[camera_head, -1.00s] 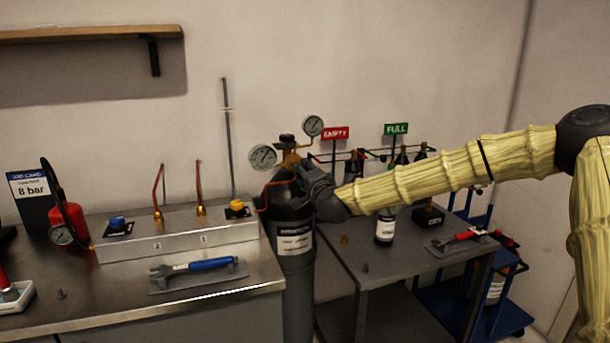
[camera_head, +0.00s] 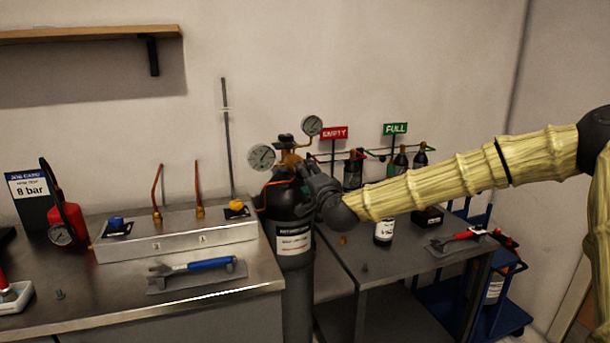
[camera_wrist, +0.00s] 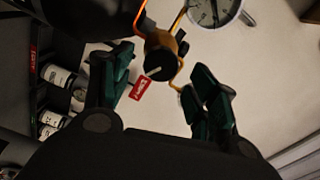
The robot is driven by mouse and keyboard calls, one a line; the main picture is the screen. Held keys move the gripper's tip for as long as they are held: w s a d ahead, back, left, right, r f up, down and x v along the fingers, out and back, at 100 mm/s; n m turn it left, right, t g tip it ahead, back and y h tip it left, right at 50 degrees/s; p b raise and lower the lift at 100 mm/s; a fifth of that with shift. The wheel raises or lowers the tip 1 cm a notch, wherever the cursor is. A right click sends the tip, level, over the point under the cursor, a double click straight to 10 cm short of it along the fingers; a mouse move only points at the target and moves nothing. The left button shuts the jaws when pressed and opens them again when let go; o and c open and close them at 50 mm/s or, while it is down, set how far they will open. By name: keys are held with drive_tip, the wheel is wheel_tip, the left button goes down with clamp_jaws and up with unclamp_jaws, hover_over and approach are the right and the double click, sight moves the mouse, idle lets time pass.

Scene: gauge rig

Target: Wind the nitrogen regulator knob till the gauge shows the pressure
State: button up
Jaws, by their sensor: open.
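The black nitrogen cylinder (camera_head: 286,205) stands between the bench and the side table, with a brass regulator (camera_head: 290,158) on top. Two round white gauges sit on it, one at left (camera_head: 262,157) and one higher at right (camera_head: 312,125); their readings are too small to tell. In the wrist view the dark round regulator knob (camera_wrist: 159,67), with a pale mark, lies between and beyond the fingers. My gripper (camera_wrist: 160,95) is open and empty, its fingers on either side of the knob's line. In the head view it is beside the regulator. The job card (camera_head: 30,187) reads 8 bar.
A metal bench at left holds a valve box (camera_head: 180,236), a blue-handled wrench (camera_head: 197,264) and a red extinguisher-like bottle (camera_head: 64,215). The side table (camera_head: 385,268) holds small bottles and a red-handled tool (camera_head: 455,239). EMPTY (camera_head: 334,133) and FULL (camera_head: 396,129) signs stand behind.

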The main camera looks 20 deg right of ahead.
drive_tip(key=s, duration=0.8)
drive_tip(key=shift+d, duration=0.15)
